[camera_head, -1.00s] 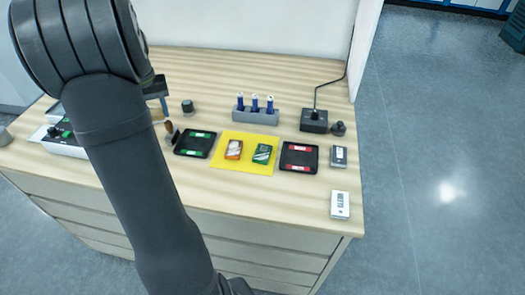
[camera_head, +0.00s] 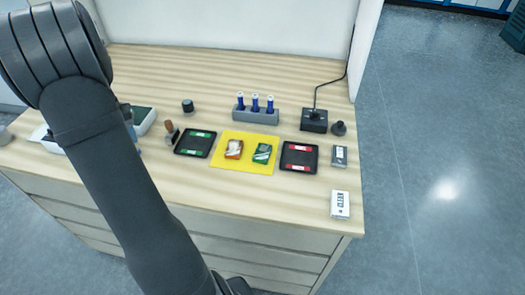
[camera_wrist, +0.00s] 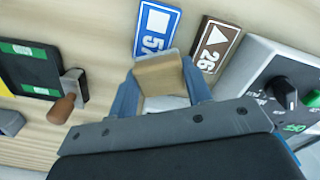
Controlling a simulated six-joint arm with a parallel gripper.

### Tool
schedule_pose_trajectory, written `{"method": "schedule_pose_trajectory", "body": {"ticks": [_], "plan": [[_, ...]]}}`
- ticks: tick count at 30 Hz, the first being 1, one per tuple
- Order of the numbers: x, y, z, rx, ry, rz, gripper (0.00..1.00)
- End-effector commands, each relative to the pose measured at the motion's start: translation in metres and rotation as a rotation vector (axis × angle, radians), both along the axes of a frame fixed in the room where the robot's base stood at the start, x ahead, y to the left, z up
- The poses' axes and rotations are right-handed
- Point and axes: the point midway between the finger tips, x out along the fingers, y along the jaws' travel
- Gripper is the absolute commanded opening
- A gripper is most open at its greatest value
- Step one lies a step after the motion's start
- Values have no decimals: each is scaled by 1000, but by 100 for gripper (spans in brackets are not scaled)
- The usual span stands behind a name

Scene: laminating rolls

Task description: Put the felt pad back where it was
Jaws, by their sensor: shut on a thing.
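In the wrist view, a tan block that looks like the felt pad (camera_wrist: 160,76) sits between the blue fingers of my gripper (camera_wrist: 162,92), which is shut on it. A pale strip shows at the pad's lower edge. A blue plate marked 57 (camera_wrist: 156,28) and a brown plate marked 26 (camera_wrist: 215,45) lie just beyond the pad on the wooden top. I cannot tell whether the pad touches the surface or the blue plate. In the head view, my arm hides the pad and most of the gripper.
A machine with a black knob (camera_wrist: 285,92) stands close on the right in the wrist view. A wooden-handled stamp (camera_head: 171,131) and a black tray with green labels (camera_head: 195,143) lie nearby. A yellow mat (camera_head: 247,142) and blue bottles in a grey rack (camera_head: 256,117) stand farther right.

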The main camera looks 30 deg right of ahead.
Motion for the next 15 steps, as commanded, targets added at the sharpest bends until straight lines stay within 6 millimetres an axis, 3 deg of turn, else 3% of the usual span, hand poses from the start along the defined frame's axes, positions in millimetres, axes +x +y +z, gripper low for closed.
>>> {"method": "schedule_pose_trajectory", "body": {"ticks": [4, 7, 11, 15], "plan": [[-2, -8, 6, 0, -2, -10, 24], [-9, -28, 20, 0, -4, -36, 24], [-31, -72, 47, -1, -5, -90, 24], [-67, -121, 66, 0, -3, -143, 24]]}}
